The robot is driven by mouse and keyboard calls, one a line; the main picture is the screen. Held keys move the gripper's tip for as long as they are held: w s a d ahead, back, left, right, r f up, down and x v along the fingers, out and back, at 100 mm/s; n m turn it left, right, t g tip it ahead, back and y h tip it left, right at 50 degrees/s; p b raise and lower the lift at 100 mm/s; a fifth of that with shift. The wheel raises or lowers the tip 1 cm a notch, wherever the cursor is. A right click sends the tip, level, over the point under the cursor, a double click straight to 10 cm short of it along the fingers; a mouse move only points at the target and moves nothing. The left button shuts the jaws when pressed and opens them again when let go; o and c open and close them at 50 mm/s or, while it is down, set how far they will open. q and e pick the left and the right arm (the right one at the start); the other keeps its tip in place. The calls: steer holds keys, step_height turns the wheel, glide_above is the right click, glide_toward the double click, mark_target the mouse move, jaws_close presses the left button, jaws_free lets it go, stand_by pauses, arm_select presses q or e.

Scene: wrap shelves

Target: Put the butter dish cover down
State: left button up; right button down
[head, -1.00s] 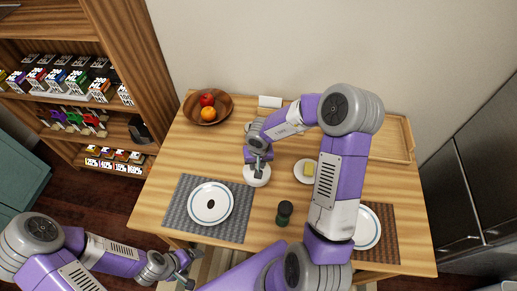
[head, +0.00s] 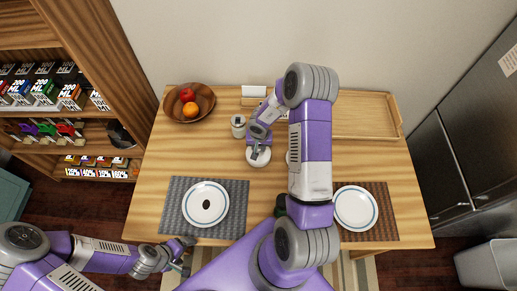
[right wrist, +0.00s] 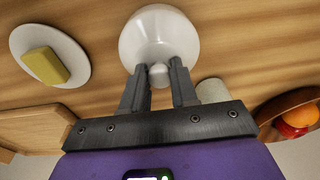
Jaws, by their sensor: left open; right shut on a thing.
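The butter dish cover (head: 258,159) is a white round dome with a knob, at the middle of the wooden table. It also shows in the right wrist view (right wrist: 158,35). My right gripper (right wrist: 159,76) is shut on its knob; in the head view the gripper (head: 259,150) is above the cover. I cannot tell whether the cover's rim touches the table. The butter dish (right wrist: 75,75), a white plate with a yellow butter block (right wrist: 46,67), lies beside the cover; my right arm mostly hides it in the head view. My left gripper (head: 184,258) is open and empty off the table's front edge.
A white cup (head: 238,121) stands just behind the cover. A fruit bowl (head: 207,97) is at the back left, a wooden tray (head: 365,117) at the back right. Plates (head: 205,190) (head: 356,207) lie on mats in front. Bare table (head: 165,155) lies left of the cover.

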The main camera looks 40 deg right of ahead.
steer(key=shift+w+f, duration=0.1)
steer(key=shift+f, duration=0.4)
steer(key=shift+r, duration=0.1)
steer(key=c, duration=0.9)
jaws_free()
steer(key=shift+o, duration=0.2)
